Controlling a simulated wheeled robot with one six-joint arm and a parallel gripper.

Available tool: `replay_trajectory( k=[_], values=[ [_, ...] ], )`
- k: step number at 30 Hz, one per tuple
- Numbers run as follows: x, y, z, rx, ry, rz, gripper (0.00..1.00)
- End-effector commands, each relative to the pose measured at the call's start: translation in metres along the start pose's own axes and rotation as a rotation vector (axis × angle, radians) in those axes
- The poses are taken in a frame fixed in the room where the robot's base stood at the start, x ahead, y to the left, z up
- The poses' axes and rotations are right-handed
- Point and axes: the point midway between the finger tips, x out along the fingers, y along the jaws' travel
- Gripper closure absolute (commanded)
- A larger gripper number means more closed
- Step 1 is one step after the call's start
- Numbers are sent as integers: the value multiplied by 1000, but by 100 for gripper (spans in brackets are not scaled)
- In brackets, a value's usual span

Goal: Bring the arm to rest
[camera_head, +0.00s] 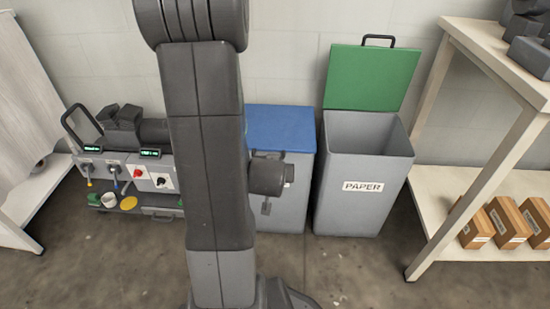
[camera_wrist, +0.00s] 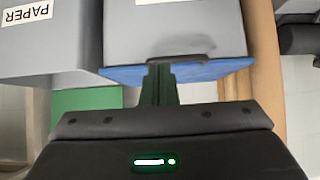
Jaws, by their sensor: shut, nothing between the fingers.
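My arm rises through the middle of the head view and hides part of what is behind it. In the wrist view my gripper (camera_wrist: 158,82) is shut and empty, its dark fingers pressed together. The wrist view is upside down. Beyond the fingertips is the grey bin with the blue lid (camera_wrist: 215,70); I cannot tell whether the fingers touch it. The same blue-lidded bin (camera_head: 285,195) stands just right of my arm in the head view, partly hidden, with its lid down.
The grey PAPER bin (camera_head: 345,215) stands to the right, its green lid (camera_head: 370,77) raised. Further right is a pale shelf (camera_head: 425,185) with several cardboard boxes. A machine with knobs (camera_head: 125,175) is at left, beside a pale table (camera_head: 25,210). Floor shows in front.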

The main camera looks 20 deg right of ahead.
Motion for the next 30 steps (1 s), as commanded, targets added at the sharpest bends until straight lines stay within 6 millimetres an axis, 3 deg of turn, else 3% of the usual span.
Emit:
replay_trajectory(
  k=[17,30],
  values=[
    [-5,0,4,0,3,0,100],
    [42,0,-50,-1,5,1,100]
  ],
)
